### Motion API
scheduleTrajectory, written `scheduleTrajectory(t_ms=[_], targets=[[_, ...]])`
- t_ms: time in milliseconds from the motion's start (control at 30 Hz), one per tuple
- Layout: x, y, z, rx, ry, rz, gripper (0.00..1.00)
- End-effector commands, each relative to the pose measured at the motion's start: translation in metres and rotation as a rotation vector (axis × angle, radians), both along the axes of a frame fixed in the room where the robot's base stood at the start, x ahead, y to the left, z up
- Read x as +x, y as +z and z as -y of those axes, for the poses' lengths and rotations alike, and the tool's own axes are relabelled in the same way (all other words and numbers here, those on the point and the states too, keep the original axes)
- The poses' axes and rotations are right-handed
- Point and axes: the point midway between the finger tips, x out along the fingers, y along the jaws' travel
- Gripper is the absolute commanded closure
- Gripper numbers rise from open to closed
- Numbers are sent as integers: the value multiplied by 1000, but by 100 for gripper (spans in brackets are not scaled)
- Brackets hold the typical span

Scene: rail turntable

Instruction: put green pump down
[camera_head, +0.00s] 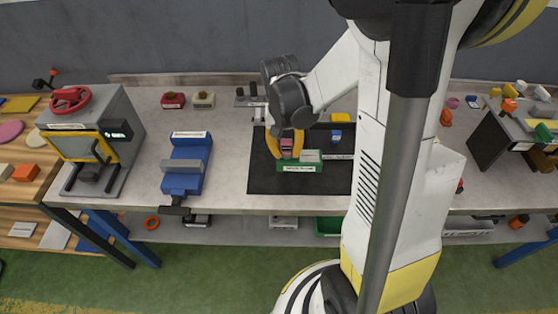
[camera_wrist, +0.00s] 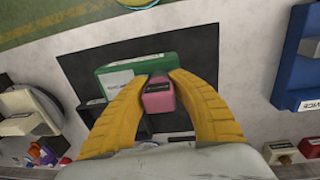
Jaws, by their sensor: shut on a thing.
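A green body (camera_head: 300,166) with a pale label on its front and a grey block on top is over the black mat (camera_head: 262,172). I take it as the green pump; it also shows in the wrist view (camera_wrist: 170,62). My gripper (camera_head: 287,148) reaches down to it from above. In the wrist view my two curved yellow fingers (camera_wrist: 165,85) flank a small pink block (camera_wrist: 158,100) beside the green body. The fingers are shut on this block. I cannot tell whether the block is part of the pump, or whether the pump touches the mat.
A blue vise (camera_head: 186,165) stands left of the mat, and a grey machine with a red handwheel (camera_head: 70,98) further left. A small blue block (camera_head: 336,136) is behind right of the pump. The mat's left part is bare. My arm hides the bench to the right.

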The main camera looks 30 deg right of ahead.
Motion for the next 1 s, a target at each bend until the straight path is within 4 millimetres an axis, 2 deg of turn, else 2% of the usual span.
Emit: scheduleTrajectory(t_ms=[100, 300, 467, 733, 1000], targets=[[26, -19, -10, -1, 3, -1, 100], [52, -35, -21, -1, 1, -1, 100], [57, -41, -22, 0, 0, -1, 100], [57, -77, -22, -1, -1, 0, 100], [56, -77, -22, 0, -1, -1, 100]])
